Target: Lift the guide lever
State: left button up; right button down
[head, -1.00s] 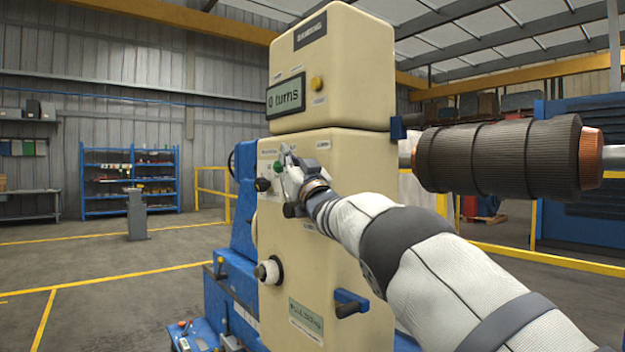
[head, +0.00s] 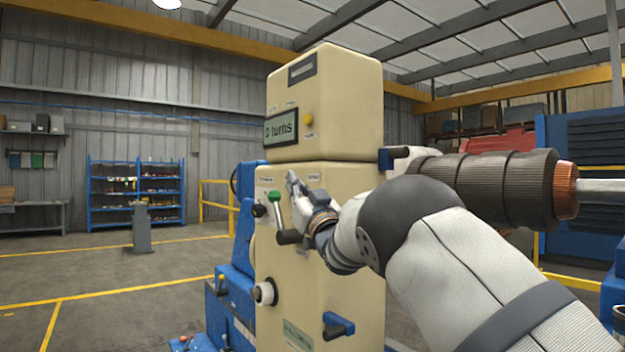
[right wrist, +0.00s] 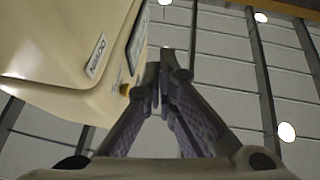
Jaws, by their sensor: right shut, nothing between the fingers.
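My right gripper (head: 292,178) is in front of the cream machine's (head: 345,260) front panel, fingers pointing up. It is shut and empty. A lever with a green knob (head: 273,197) is just left of and below the fingertips, with a small gap in the picture. The labels are too small to read, so I cannot tell which is the guide lever. In the right wrist view, the closed fingertips (right wrist: 160,75) stand against the ceiling and the machine's upper housing (right wrist: 65,40). My left gripper is not in view.
A display (head: 281,129) reads "0 turns". A dark ribbed roll with copper ends (head: 490,185) extends right, behind my arm. A black knob (head: 258,210), a white knob (head: 264,293) and a blue handle (head: 338,326) stick out from the panel. The floor at left is open.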

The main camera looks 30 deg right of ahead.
jog(key=s, duration=0.2)
jog(key=s+f, duration=0.1)
jog(key=s, duration=0.1)
jog(key=shift+s, duration=0.15)
jog(key=shift+r, duration=0.1)
